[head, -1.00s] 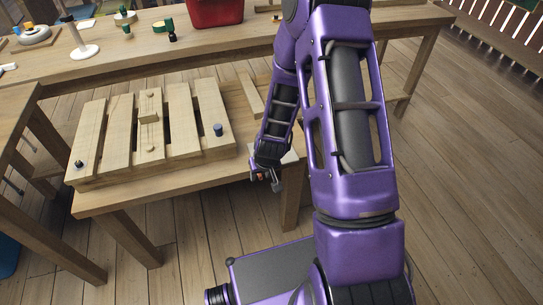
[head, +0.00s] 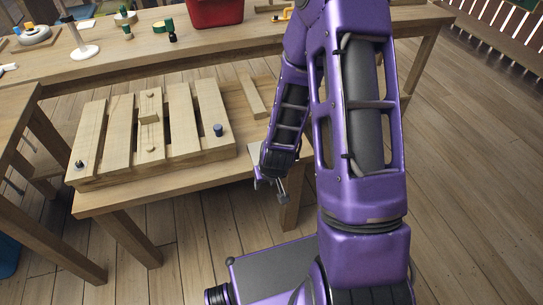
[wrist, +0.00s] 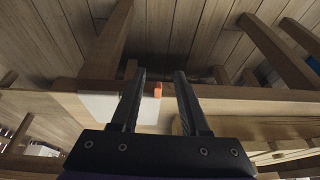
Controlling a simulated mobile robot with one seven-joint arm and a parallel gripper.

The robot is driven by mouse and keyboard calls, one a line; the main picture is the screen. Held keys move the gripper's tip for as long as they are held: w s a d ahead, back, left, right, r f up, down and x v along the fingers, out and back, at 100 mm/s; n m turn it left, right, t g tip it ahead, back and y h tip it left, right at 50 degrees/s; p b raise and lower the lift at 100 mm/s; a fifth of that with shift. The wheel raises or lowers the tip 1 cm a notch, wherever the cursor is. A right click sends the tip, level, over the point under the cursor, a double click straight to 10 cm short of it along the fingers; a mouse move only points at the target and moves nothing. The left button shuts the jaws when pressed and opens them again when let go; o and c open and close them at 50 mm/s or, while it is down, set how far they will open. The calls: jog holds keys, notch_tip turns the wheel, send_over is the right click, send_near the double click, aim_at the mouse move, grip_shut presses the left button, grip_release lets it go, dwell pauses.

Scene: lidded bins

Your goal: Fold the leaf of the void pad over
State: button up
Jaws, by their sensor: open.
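A pale flat pad (head: 257,157) lies at the right end of the low wooden table, mostly hidden behind my arm in the head view. In the wrist view its white surface (wrist: 98,106) is at the table edge, with a small orange tab (wrist: 157,90) beside it. I cannot make out the pad's leaf or fold line. My gripper (head: 271,191) is open and empty at the table's right front edge. In the wrist view its fingers (wrist: 158,76) stand either side of the orange tab in the picture; contact cannot be told.
A slatted wooden board (head: 168,150) with pegs and a block covers the table's left part. A loose wooden strip (head: 251,96) lies right of it. A longer bench (head: 150,60) behind holds a red bin (head: 215,12) and small items. Floor in front is clear.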

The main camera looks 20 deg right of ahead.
notch_tip(320, 180, up, 4)
jog(key=p, duration=0.2)
jog(key=shift+p, duration=0.3)
jog(key=shift+d+r, duration=0.1)
jog(key=shift+c, duration=0.2)
